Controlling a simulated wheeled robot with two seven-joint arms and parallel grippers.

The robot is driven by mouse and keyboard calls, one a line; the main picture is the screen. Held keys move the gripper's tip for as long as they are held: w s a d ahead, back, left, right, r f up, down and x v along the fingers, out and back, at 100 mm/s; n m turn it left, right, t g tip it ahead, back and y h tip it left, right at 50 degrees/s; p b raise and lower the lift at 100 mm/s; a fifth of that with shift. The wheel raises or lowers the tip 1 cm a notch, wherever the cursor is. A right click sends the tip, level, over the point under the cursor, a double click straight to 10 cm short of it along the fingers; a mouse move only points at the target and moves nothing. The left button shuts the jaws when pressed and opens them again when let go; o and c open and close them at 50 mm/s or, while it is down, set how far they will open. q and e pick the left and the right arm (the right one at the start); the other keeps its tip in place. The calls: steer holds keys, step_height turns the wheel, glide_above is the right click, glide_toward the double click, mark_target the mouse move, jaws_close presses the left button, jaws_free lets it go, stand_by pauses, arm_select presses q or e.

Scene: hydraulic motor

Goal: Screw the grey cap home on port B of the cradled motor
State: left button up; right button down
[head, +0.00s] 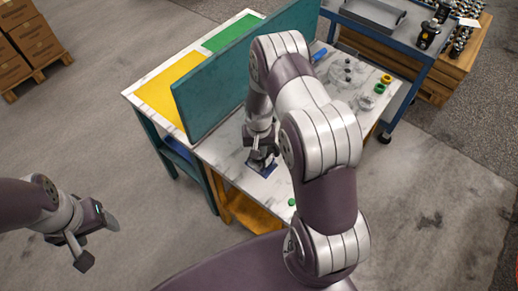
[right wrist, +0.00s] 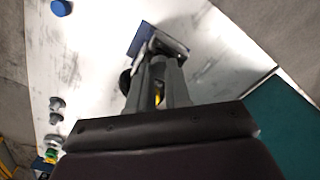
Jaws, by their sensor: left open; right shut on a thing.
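My right gripper (head: 262,162) is down at the motor cradle on the bench. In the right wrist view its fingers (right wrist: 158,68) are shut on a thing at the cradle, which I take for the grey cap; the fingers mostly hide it. A blue plate (right wrist: 141,38) shows at the cradle, and its blue edge shows in the head view (head: 263,171). A bit of yellow shows between the fingers. The motor and port B are largely hidden, so the cap's seating cannot be told. My left gripper (head: 98,236) is open and empty above the floor.
A teal panel (head: 215,85) stands along the bench behind my right arm. Yellow (head: 165,88) and green (head: 232,33) mats lie beyond it. Small grey parts (right wrist: 57,103), a blue part (right wrist: 61,8) and a yellow ring (head: 386,79) lie on the bench. A blue cart (head: 415,62) stands behind.

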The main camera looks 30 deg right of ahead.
steer(key=m, duration=0.5)
steer(key=shift+f+m, duration=0.1)
steer(key=shift+m, duration=1.8)
steer(key=c, duration=1.2)
jaws_free()
steer(key=shift+r+p, duration=1.3)
steer(key=shift+r, duration=0.55)
steer(key=shift+o, duration=0.3)
